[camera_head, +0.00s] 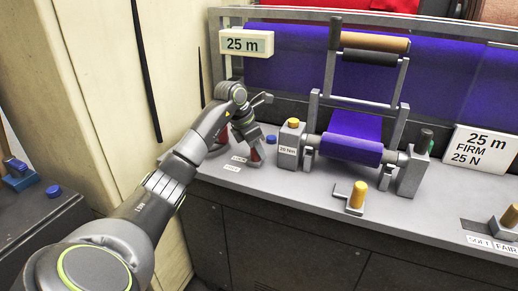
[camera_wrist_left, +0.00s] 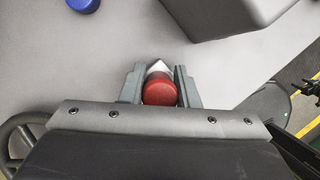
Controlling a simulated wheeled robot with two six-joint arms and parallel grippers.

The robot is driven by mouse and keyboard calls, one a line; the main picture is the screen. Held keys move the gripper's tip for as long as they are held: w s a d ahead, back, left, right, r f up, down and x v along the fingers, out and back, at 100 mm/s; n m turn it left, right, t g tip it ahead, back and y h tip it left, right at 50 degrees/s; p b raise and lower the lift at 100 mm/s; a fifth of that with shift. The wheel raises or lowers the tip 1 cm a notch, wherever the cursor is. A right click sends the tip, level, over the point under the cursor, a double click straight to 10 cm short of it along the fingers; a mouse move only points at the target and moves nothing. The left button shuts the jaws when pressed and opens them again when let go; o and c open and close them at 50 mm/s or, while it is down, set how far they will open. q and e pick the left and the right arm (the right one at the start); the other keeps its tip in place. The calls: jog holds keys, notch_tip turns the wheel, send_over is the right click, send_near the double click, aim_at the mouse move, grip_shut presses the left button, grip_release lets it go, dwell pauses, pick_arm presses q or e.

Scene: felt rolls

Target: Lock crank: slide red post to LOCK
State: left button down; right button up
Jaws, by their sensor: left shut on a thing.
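The red post (camera_wrist_left: 160,93) stands between my left gripper's fingers (camera_wrist_left: 160,72) in the left wrist view, and the gripper is shut on it. A pale pointed piece (camera_wrist_left: 159,67) shows just beyond the post. The crank cannot be made out clearly. My right gripper is not in view.
A grey block (camera_head: 289,148) with a yellow knob stands just right of my gripper. Beyond it a purple felt roll (camera_head: 350,149) sits in a frame. A yellow post (camera_head: 357,196) stands nearer the front edge. A cream cabinet (camera_head: 110,70) is close on the left.

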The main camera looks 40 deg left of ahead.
pick_arm(q)
jog(key=shift+w+r, duration=0.15)
jog(key=shift+r, duration=0.15)
jog(key=c, duration=1.4)
grip_release()
jog(key=shift+c, duration=0.2)
jog(key=o, duration=0.3)
jog(key=shift+w+f, duration=0.15)
jog(key=shift+f, duration=0.05)
jog(key=shift+o, duration=0.2)
jog(key=shift+a+r, duration=0.1)
jog(key=shift+r, duration=0.15)
jog(key=p+v, duration=0.1)
jog(key=v, duration=1.6)
jog(key=shift+s+p, duration=0.2)
jog(key=shift+p, duration=0.2)
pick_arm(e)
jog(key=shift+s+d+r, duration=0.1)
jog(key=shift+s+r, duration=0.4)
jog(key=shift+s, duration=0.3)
pick_arm(q)
jog(key=shift+f, duration=0.15)
